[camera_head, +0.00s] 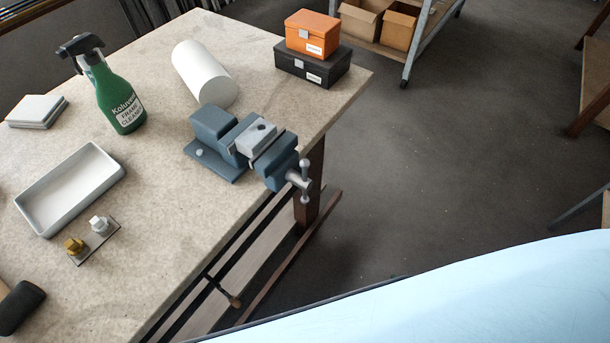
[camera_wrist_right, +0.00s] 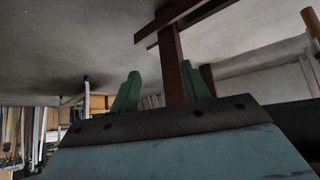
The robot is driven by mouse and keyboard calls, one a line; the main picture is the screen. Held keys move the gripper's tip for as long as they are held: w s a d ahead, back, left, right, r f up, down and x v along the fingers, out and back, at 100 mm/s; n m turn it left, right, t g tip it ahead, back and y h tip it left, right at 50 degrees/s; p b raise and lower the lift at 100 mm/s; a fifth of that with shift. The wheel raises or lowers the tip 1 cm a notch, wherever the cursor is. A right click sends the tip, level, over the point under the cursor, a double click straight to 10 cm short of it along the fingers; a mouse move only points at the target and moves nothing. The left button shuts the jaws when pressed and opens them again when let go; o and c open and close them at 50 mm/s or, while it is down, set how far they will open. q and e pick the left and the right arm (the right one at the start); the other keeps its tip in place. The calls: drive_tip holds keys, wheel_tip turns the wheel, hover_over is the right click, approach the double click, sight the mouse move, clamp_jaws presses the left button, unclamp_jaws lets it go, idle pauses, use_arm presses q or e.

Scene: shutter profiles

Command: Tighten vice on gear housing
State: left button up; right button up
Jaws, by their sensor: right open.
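A blue-grey vice (camera_head: 212,166) stands at the right edge of the worktable in the head view. A light grey block with a dark hole, the gear housing (camera_head: 257,138), sits between its jaws. I cannot tell how tightly the jaws press on it. The vice's metal handle (camera_head: 303,176) sticks out past the table edge, with its bar roughly upright. My right gripper (camera_wrist_right: 160,90) shows only in the right wrist view, with its two green fingers apart and nothing seen between them. The vice is not visible in that view. My left gripper is in neither view.
On the table (camera_head: 165,245) are a white cylinder (camera_head: 200,75), a green spray bottle (camera_head: 118,100), a shallow tray (camera_head: 70,190), small fittings on a plate (camera_head: 98,240) and an orange box (camera_head: 313,33) on a black box (camera_head: 310,68). Floor right of the vice is clear.

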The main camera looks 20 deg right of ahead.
drive_tip(key=w+a+r+t+y, duration=0.1)
drive_tip(key=w+r+t, duration=0.1)
drive_tip(key=w+r, duration=0.3)
drive_tip(key=w+a+r+t+y, duration=0.1)
drive_tip(key=w+r+t+y, duration=0.1)
drive_tip(key=r, duration=0.5)
drive_tip(key=n+t+y, duration=0.2)
drive_tip(key=n+y, duration=0.1)
drive_tip(key=y, duration=0.4)
approach(313, 191)
drive_tip(key=x, duration=1)
drive_tip(key=shift+w+d+p, duration=0.1)
drive_tip(key=shift+w+p, duration=0.2)
drive_tip(key=shift+w, duration=0.05)
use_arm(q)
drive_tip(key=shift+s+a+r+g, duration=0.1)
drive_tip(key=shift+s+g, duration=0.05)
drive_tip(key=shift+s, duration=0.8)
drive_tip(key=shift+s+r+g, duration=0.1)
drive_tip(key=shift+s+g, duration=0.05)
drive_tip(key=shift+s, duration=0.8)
use_arm(e)
drive_tip(key=shift+x, duration=0.8)
drive_tip(key=shift+c, duration=0.2)
clamp_jaws()
